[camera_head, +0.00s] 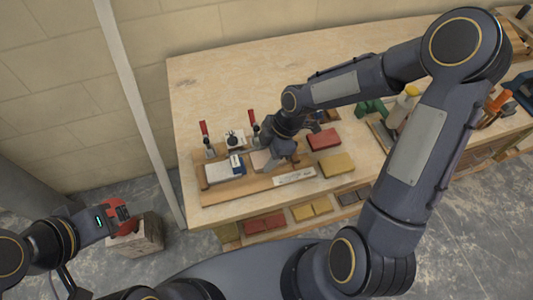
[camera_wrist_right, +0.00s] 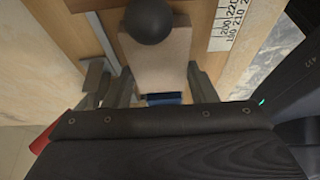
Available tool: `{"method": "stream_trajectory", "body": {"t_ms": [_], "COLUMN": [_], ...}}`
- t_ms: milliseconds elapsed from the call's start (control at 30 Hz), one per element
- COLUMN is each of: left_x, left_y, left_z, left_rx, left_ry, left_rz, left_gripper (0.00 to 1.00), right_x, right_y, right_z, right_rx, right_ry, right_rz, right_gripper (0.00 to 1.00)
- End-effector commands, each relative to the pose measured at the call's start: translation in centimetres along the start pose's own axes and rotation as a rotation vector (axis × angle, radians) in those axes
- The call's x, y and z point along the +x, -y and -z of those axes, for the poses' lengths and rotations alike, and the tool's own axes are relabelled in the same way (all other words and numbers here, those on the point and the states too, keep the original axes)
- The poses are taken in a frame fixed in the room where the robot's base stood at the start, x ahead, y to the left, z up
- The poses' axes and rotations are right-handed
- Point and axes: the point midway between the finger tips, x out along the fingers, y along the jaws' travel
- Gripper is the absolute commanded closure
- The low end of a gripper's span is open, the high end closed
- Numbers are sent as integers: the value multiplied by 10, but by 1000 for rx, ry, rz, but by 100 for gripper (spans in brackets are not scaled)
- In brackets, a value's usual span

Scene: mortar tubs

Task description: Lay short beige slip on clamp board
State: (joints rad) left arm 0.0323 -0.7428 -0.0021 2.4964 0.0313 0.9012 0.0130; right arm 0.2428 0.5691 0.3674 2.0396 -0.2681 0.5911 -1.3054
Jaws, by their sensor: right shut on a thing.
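The wooden clamp board (camera_head: 240,185) lies on the near left part of the bench, with red-handled toggle clamps at its back. My right gripper (camera_head: 270,158) is low over its middle. In the right wrist view, my right gripper (camera_wrist_right: 163,88) is shut on the short beige slip (camera_wrist_right: 160,58), one finger along each side. A black round knob (camera_wrist_right: 150,20) overlaps the slip's far end; I cannot tell whether they touch. The slip also shows partly in the head view (camera_head: 261,160). My left gripper (camera_head: 120,218) is off the bench at lower left; its jaws are unclear.
A blue and white block (camera_head: 222,169) lies on the board's left part. A printed scale (camera_head: 293,177) is on its front right. Red (camera_head: 323,139) and yellow (camera_head: 335,164) blocks lie to the right. Bottles and tools crowd the bench's right side; its back left is clear.

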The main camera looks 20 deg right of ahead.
Motion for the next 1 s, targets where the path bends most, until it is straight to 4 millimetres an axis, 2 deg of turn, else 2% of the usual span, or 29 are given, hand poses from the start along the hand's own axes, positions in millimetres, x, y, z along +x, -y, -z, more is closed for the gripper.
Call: {"method": "stream_trajectory", "body": {"t_ms": [367,400,433,800,867,1000], "left_x": [3,1,1,0,0,0], "left_y": [1,1,1,0,0,0], "left_z": [-1,-1,-1,0,0,0], "left_rx": [0,0,0,0,0,0], "left_ry": [0,0,0,0,0,0], "left_rz": [0,0,0,0,0,0], "left_gripper": [0,0,0,0,0,0], "right_x": [6,4,4,-2,-9,-36], "right_y": [0,0,0,0,-1,-1], "right_z": [-3,-2,-2,-2,-2,-2], "right_rx": [-1,-1,-1,0,2,2], "right_ry": [0,1,1,1,1,2], "right_rz": [-1,-1,-1,-3,-4,-8], "right_gripper": [80,43,40,40,40,40]}}
